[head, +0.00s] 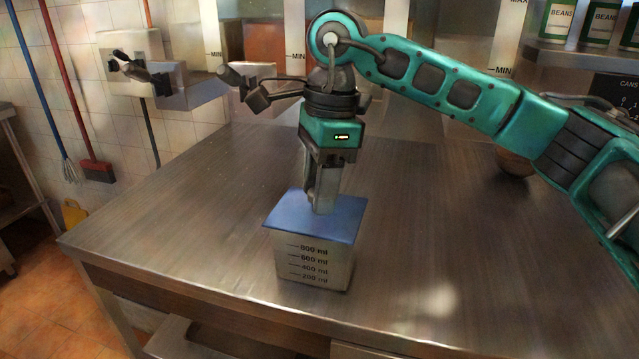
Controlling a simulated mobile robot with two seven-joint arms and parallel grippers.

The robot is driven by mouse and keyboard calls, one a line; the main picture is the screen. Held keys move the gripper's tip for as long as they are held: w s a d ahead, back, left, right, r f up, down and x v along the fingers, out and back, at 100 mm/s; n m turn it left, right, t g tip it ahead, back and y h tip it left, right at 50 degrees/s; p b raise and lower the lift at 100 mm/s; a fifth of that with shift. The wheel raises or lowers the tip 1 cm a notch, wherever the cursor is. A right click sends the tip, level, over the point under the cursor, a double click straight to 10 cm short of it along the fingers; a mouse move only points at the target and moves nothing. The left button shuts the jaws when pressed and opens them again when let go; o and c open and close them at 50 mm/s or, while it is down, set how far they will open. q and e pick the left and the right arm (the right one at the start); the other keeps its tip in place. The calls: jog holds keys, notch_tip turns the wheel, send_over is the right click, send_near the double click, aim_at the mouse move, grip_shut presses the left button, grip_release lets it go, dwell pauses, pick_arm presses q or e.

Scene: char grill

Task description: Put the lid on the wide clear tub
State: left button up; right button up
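The wide clear tub (314,268) stands upright on the steel table near its front edge, with volume marks on its front wall. A flat blue square lid (335,222) lies over the top of the tub, roughly lined up with its rim. I cannot tell if it is pressed fully down. My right gripper (323,207) points straight down from above, its fingertips at the lid's top near its back middle. The fingers look close together; any lid handle between them is hidden. My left gripper is not in view.
The steel table (450,255) is clear around the tub. A brown bowl (514,163) sits at the back right, partly behind my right arm. A wall tap (150,75) reaches out at the back left. Bean cans (560,20) stand on a shelf at the upper right.

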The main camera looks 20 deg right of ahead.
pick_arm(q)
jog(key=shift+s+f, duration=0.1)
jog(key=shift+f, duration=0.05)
pick_arm(e)
jog(key=shift+o, duration=1.4)
pick_arm(q)
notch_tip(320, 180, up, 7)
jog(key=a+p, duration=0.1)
jog(key=p, duration=0.7)
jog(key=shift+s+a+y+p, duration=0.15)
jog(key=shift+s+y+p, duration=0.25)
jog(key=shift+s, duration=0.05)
pick_arm(e)
notch_tip(320, 180, up, 20)
jog(key=d, duration=0.1)
jog(key=shift+d, duration=0.25)
jog(key=shift+f, duration=0.15)
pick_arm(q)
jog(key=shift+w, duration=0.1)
pick_arm(e)
jog(key=shift+s, duration=0.1)
